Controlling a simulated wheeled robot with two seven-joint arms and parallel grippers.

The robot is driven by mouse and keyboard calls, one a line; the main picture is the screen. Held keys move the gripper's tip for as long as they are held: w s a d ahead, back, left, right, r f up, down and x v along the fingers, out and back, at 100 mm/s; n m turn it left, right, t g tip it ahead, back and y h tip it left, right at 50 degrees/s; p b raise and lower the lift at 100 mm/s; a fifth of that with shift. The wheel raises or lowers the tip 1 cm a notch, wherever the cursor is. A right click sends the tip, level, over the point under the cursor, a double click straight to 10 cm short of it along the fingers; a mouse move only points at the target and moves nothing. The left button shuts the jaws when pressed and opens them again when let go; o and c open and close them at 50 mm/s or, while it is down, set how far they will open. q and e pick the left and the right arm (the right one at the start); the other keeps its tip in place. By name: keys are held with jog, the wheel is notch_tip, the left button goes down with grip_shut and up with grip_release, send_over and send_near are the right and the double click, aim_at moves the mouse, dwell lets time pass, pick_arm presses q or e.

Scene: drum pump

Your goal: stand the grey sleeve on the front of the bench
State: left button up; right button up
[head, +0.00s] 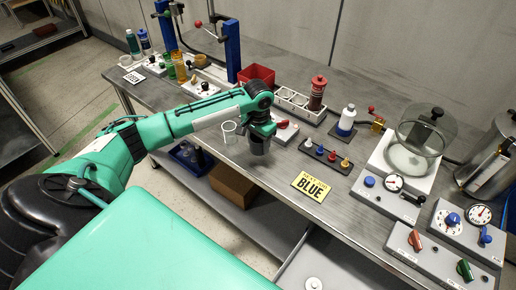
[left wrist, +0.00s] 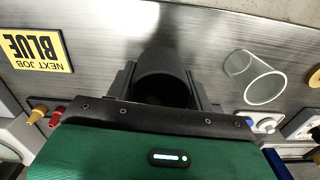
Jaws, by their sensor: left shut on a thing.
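The dark grey sleeve (head: 259,148) is in my left gripper (head: 259,138), over the front part of the bench (head: 262,180). In the left wrist view the sleeve (left wrist: 163,62) is a hollow cylinder with its open end facing the camera, and the two fingers of my left gripper (left wrist: 165,88) close on its sides. In the head view it looks roughly upright. I cannot tell whether its lower end touches the bench top. My right gripper is not in view.
A clear glass cylinder (head: 229,131) stands close left of the gripper. A yellow "BLUE" card (head: 311,186) lies to the right. Behind are a grey control box with a red handle (head: 284,129) and a rack of coloured pegs (head: 327,155). Bench front between gripper and card is bare.

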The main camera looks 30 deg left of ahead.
aim_at(258, 150)
pick_arm(q)
notch_tip(258, 150, down, 4)
jog(key=shift+r+p, duration=0.25)
jog(key=shift+p, duration=0.1)
jog(key=shift+f, duration=0.35)
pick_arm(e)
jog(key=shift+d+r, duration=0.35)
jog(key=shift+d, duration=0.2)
pick_arm(q)
jog(key=shift+f, duration=0.15)
jog(key=o, duration=0.9)
jog(key=shift+o, duration=0.2)
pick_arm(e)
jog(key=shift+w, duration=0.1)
